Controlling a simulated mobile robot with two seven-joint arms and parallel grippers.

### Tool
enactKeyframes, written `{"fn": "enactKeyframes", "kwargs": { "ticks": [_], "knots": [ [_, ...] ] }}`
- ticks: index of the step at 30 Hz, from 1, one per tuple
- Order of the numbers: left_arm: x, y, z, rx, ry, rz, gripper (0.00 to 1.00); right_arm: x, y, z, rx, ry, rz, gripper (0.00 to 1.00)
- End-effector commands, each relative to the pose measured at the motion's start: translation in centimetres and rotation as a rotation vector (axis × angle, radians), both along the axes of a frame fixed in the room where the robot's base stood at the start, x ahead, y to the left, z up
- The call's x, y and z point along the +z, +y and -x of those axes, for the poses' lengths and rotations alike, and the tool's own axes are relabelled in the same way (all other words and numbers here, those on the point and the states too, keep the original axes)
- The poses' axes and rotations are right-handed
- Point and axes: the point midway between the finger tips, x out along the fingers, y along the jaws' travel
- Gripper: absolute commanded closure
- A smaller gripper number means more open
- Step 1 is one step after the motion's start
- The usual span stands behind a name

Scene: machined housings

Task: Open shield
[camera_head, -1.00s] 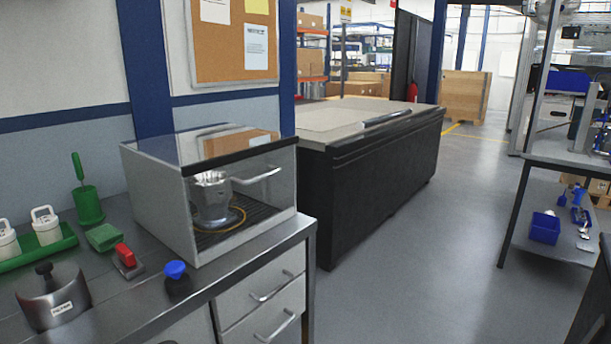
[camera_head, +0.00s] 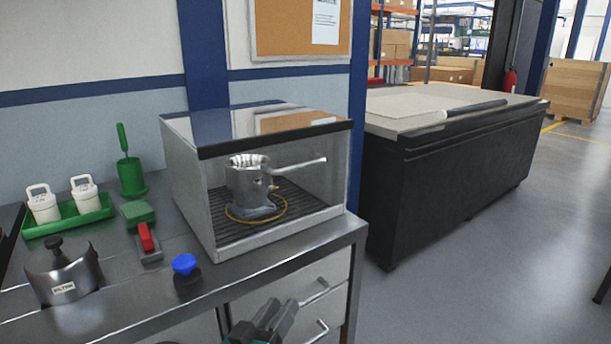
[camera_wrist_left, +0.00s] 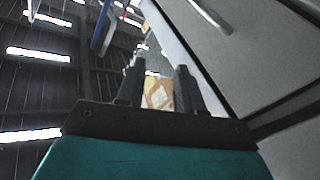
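The shield (camera_head: 325,185) is a box-shaped enclosure with a clear front and top and a black upper front edge. It stands on the steel bench, and its front looks closed. A pale bar handle (camera_head: 302,165) shows across the front. A metal housing (camera_head: 252,190) sits inside on a ribbed dark floor. My left gripper (camera_head: 277,312) is low in front of the bench drawers, below and apart from the shield. In the left wrist view its two fingers (camera_wrist_left: 160,68) are apart with nothing between them. My right gripper is not in view.
On the bench left of the shield are a blue knob (camera_head: 184,264), a red-handled part (camera_head: 147,240), a lidded metal pot (camera_head: 63,272) and a green tray (camera_head: 70,224) with white containers. Drawer handles (camera_head: 315,293) project beside my left gripper. Open floor lies to the right.

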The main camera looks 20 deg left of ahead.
Motion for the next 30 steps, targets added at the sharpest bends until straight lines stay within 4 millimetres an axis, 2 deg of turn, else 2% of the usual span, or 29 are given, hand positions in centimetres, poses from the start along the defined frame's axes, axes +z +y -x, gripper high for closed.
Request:
{"fn": "enactKeyframes", "kwargs": {
  "ticks": [1, 3, 6, 9, 17, 30],
  "knots": [
    [2.5, 0.3, -2.0, -0.003, -0.101, 0.08, 0.64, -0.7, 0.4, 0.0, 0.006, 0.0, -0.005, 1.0],
    [6.2, 0.7, -3.7, -0.018, -0.221, 0.19, 0.64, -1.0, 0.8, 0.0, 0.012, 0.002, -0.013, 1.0],
    [10.4, 1.3, -5.0, -0.047, -0.353, 0.312, 0.64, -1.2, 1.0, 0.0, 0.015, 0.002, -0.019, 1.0],
    [13.0, 1.7, -5.6, -0.072, -0.434, 0.387, 0.64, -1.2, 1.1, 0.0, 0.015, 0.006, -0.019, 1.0],
    [15.7, 1.8, -7.3, -0.088, -0.478, 0.428, 0.64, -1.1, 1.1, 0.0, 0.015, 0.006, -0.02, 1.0],
    [20.5, 0.8, -14.0, -0.087, -0.474, 0.424, 0.64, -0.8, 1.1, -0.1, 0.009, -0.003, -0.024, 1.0]
  ]
}}
